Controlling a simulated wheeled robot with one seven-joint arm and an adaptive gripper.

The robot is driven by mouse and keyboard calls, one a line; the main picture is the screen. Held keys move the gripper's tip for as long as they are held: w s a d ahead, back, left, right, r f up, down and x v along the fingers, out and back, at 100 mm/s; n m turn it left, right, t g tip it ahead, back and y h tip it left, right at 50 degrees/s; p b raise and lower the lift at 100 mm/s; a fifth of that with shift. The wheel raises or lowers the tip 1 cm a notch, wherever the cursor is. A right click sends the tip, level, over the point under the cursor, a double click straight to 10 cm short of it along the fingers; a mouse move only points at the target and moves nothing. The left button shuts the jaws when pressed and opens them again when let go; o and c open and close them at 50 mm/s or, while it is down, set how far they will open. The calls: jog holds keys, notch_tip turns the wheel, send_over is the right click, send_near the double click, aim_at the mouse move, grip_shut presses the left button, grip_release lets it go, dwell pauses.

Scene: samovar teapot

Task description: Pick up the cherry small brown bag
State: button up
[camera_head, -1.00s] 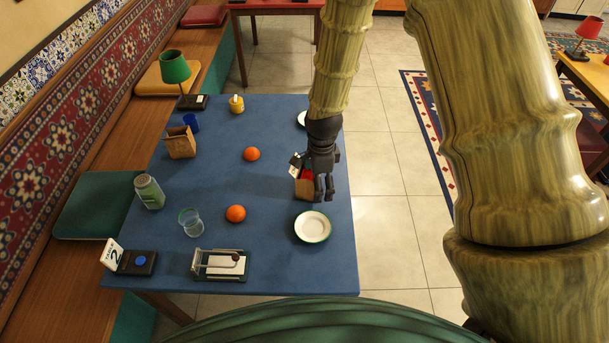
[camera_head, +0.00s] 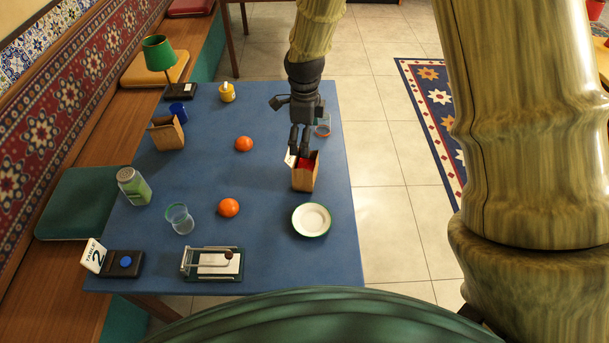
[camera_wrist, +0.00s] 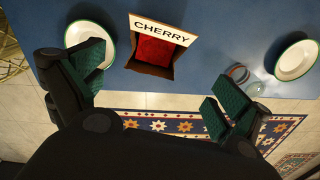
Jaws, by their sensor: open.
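The cherry small brown bag (camera_head: 304,178) stands on the blue table near its right edge, open at the top with red contents. In the wrist view the bag (camera_wrist: 152,68) shows a white card reading CHERRY along its rim. My gripper (camera_head: 301,148) is above and just behind the bag in the head view. In the wrist view my gripper (camera_wrist: 158,92) has its two green-padded fingers wide apart, with the bag beyond and between them. The fingers look clear of the bag, and nothing is held.
A white plate (camera_head: 311,220) stands just in front of the bag, and a clear glass (camera_head: 323,127) stands behind it. Oranges (camera_head: 229,207) lie to the left. Another brown bag (camera_head: 166,134) stands at the far left. The table's right edge (camera_head: 346,190) is close to the bag.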

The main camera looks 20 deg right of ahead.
jog(key=p, duration=0.1)
send_near(305, 164)
jog(key=shift+s+a, duration=0.55)
jog(key=shift+s, duration=1)
jog(key=shift+s+f+p, duration=0.2)
jog(key=shift+f+p, duration=0.35)
jog(key=shift+f, duration=0.45)
jog(key=shift+s+f+p, duration=0.15)
jog(key=shift+f+p, duration=0.35)
jog(key=shift+f, duration=0.5)
jog(key=shift+a+f, duration=0.1)
jog(key=shift+f, duration=0.7)
jog(key=c, duration=1.2)
